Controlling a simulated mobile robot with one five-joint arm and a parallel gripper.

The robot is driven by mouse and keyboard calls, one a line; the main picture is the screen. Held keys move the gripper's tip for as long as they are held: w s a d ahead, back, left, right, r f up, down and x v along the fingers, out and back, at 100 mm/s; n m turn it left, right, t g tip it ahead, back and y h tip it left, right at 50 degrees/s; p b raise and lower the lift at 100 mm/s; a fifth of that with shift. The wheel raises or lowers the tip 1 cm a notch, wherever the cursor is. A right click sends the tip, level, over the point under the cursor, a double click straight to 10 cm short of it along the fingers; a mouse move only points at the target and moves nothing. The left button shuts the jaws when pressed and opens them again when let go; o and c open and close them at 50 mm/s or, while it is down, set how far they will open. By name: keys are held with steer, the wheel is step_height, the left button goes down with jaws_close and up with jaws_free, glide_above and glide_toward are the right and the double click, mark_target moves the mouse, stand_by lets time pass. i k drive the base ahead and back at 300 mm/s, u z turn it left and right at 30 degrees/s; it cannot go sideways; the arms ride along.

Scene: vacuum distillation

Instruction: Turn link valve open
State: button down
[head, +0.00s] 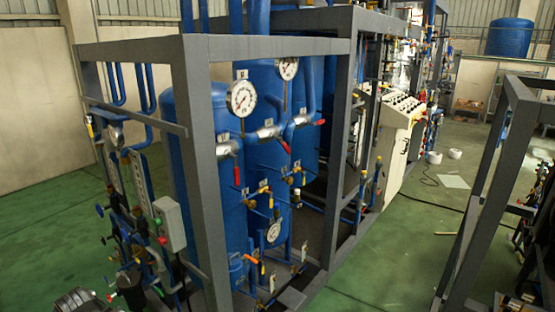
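The head view shows a grey-framed skid with blue tanks (200,190) and many small valves, and I cannot tell which is the link valve. A red valve handle (236,175) hangs down below a silver fitting on the front tank. Another red handle (285,146) slants at the middle tank, and a third red handle (320,122) points right. An orange-red handle (251,259) sits low near the frame's base. Yellow handles (271,200) show between the tanks. My gripper is not in view.
Grey posts (208,170) of the frame stand in front of the tanks. Pressure gauges (242,98) are above the valves. A grey box with buttons (169,224) stands at left. Another dark frame (488,190) is at right.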

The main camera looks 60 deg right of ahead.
mark_target(286, 147)
steer(key=u, duration=0.05)
steer(key=k, duration=1.75)
steer(key=z, duration=0.3)
steer(key=i, duration=1.05)
steer(key=z, duration=0.05)
